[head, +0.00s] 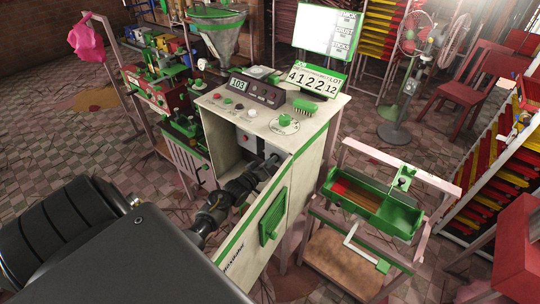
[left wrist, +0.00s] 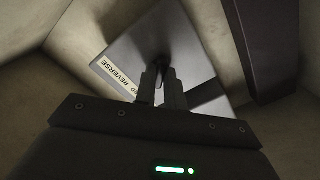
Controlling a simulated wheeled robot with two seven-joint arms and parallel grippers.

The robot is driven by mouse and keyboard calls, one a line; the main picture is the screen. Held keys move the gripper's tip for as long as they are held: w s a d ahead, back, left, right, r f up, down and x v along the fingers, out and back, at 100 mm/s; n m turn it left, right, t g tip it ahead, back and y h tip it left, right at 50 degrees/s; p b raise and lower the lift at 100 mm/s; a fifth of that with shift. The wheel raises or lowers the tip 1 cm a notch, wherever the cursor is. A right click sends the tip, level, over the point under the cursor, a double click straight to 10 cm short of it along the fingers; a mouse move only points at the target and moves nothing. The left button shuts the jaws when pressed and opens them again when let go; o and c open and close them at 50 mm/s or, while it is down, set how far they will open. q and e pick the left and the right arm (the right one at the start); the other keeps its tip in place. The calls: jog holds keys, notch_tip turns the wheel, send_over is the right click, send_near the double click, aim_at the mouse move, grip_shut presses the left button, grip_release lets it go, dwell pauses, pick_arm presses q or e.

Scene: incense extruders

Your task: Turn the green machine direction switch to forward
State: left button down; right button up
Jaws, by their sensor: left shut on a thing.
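The green-trimmed cream machine (head: 222,112) stands in the middle of the head view, its front compartment open. My left arm reaches into that compartment, with my left gripper (head: 270,162) at its inner wall. In the left wrist view a grey switch plate (left wrist: 125,45) shows tilted, with a pale label (left wrist: 117,76) reading "REVERSE" and the end of another word, "RD". My left gripper (left wrist: 162,86) is shut on the dark switch handle (left wrist: 163,68) in front of this plate. The fingers hide much of the handle, so its exact setting is unclear. My right gripper is not in view.
The machine's open door (head: 271,216) stands close beside my left forearm. Compartment walls (left wrist: 205,40) and a dark block (left wrist: 262,45) surround the gripper closely. A green tray (head: 375,203) on a stand is to the right, and red machinery (head: 160,92) is to the left.

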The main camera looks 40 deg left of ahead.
pick_arm(q)
jog(key=shift+n, duration=0.5)
jog(key=c, duration=1.5)
grip_release()
jog(key=s+b, duration=0.1)
jog(key=s, duration=1)
jog(key=shift+d, duration=0.15)
